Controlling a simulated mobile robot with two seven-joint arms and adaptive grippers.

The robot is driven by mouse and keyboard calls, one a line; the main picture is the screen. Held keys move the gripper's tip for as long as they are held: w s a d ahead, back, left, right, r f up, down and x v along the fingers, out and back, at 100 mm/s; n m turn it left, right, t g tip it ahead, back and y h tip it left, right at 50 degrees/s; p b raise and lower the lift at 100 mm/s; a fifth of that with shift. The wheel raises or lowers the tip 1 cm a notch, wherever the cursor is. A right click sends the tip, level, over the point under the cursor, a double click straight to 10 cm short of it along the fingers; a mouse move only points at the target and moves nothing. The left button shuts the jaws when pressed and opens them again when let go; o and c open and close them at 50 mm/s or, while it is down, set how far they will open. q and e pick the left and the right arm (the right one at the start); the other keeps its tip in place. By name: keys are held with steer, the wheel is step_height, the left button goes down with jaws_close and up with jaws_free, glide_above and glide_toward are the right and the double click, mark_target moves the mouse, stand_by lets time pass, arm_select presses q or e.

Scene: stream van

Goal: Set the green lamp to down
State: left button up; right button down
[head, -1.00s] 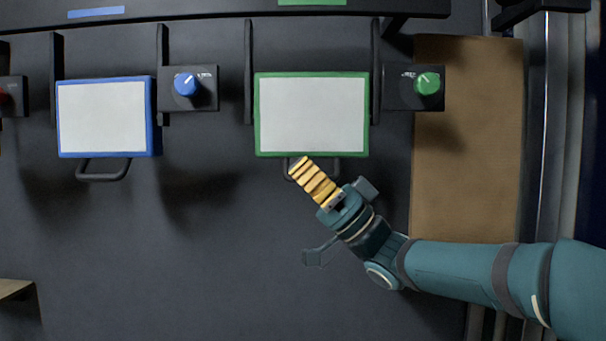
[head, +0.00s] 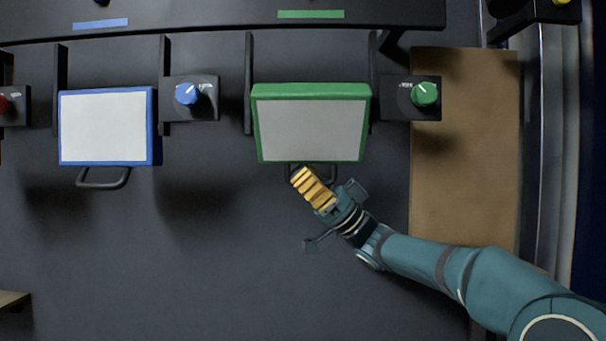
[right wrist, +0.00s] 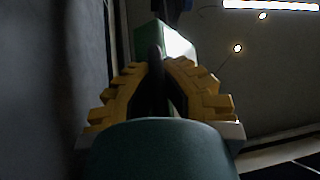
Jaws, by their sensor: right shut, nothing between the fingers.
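The green lamp (head: 313,127) is a pale panel in a green frame, in the middle of the head view. Its thick upper rim shows, so it looks tilted. A dark handle (head: 330,172) runs along its lower edge. My right gripper (head: 301,174), with yellow ribbed fingers, is shut at the handle's left part, overlapping it in the picture. In the right wrist view a dark bar (right wrist: 156,75) shows by the fingers, with the lamp's green and white corner (right wrist: 178,42) beyond. I cannot tell whether they touch. My left gripper is not in view.
A green knob (head: 424,94) sits right of the lamp and a blue knob (head: 187,94) left of it. A blue-framed lamp (head: 103,127) hangs further left. Dark brackets flank both lamps. A brown board (head: 463,160) lies at right. The dark surface below is clear.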

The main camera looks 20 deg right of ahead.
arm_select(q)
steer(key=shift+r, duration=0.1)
arm_select(e)
steer(key=shift+w+d+f, duration=0.1)
steer(key=shift+w+f, duration=0.05)
steer(key=shift+w, duration=0.25)
